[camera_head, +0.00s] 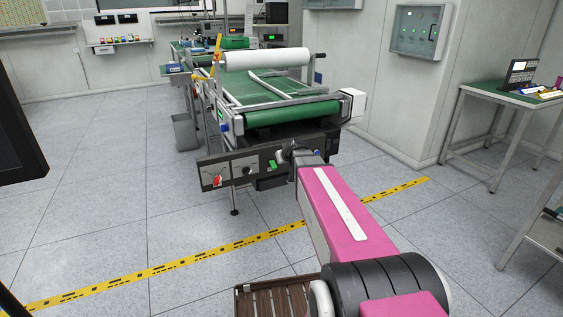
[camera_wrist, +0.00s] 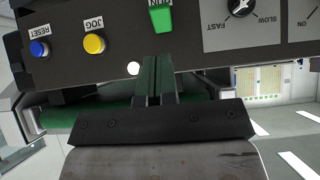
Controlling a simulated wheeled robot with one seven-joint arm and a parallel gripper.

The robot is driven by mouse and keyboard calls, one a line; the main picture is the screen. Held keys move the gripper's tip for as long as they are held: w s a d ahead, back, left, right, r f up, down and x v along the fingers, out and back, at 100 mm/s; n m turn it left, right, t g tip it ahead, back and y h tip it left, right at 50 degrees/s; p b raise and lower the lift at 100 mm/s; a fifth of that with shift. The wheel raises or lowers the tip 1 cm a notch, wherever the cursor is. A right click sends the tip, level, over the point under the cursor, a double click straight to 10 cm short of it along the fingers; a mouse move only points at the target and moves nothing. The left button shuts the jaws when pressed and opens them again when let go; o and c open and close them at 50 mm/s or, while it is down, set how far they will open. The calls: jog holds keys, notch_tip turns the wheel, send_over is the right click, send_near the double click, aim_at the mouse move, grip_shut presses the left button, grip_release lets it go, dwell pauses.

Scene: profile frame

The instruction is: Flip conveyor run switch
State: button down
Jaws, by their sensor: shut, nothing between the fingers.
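The conveyor control panel (camera_head: 240,166) is a dark box on the near end of the conveyor (camera_head: 290,113). Its green run switch (camera_wrist: 161,17) has a partly cut-off RUN label in the wrist view, where the lettering is upside down. The green switch also shows in the head view (camera_head: 272,164), left of my gripper. My gripper (camera_wrist: 158,62) is shut and empty. In the wrist view its fingertips overlap the panel edge just below the switch. I cannot tell whether they touch the panel.
Beside the run switch are a yellow JOG button (camera_wrist: 94,43), a blue RESET button (camera_wrist: 39,48) and a speed knob (camera_wrist: 241,6). A red switch (camera_head: 217,181) is at the panel's left end. A side table (camera_head: 480,90) stands right. The floor at left is clear.

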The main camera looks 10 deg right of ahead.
jog(key=v, duration=0.3)
jog(key=shift+s+f, duration=0.2)
jog(key=s+f+m+g+h, duration=0.1)
jog(key=s+f+g, duration=0.3)
jog(key=s+f, duration=0.3)
jog(key=s+f+m+g+h, duration=0.1)
jog(key=s+f+g, duration=0.4)
jog(key=s, duration=1.1)
notch_tip(320, 180, down, 3)
jog(key=shift+s+m+h, duration=0.2)
jog(key=shift+m+h, duration=0.1)
jog(key=shift+m, duration=0.2)
jog(key=shift+d, duration=0.15)
